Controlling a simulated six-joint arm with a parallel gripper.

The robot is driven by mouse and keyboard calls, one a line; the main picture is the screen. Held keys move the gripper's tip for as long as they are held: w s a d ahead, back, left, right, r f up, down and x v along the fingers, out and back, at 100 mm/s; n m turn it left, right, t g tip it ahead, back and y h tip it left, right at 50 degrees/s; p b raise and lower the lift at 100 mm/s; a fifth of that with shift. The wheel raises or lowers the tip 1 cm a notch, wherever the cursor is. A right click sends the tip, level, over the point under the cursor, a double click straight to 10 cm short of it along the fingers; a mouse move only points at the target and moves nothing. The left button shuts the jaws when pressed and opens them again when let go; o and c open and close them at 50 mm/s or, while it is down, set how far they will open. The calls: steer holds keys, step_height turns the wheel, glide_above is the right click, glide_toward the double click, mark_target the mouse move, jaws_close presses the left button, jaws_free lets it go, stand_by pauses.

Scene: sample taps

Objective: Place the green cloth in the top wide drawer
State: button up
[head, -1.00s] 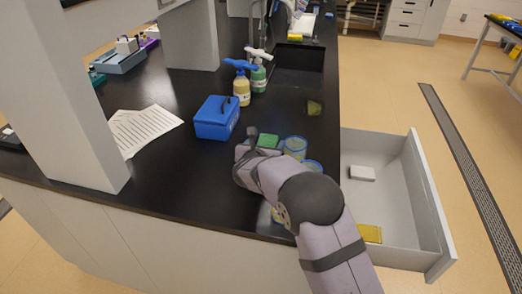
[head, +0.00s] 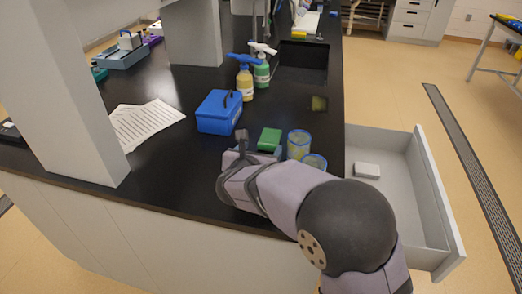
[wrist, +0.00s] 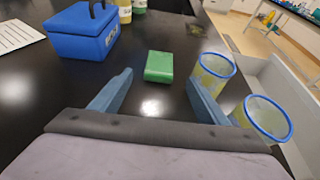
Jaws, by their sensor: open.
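The green cloth (head: 269,139) is a small folded block lying on the black bench top. It also shows in the wrist view (wrist: 159,66), straight ahead of the fingers. My gripper (wrist: 158,82) is open and empty, its fingers spread to either side of the near space before the cloth, not touching it as far as I can see. In the head view my gripper (head: 241,146) is low over the bench, left of the cloth and partly hidden by my wrist. The wide drawer (head: 395,205) stands pulled open at the right of the bench.
Two blue-rimmed clear cups (head: 299,145) stand close right of the cloth, near my right finger. A blue box (head: 219,112) is behind left, with spray bottles (head: 245,83) behind it.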

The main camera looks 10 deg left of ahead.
mark_target(270, 138)
steer(key=shift+o, duration=0.5)
steer(key=shift+w+f, duration=0.2)
steer(key=x, duration=0.4)
steer(key=shift+f+b, duration=0.2)
steer(key=shift+b, duration=0.2)
steer(key=shift+w, duration=0.35)
steer(key=shift+p+x, duration=1.6)
steer(key=shift+x, duration=1.8)
steer(key=c, duration=1.1)
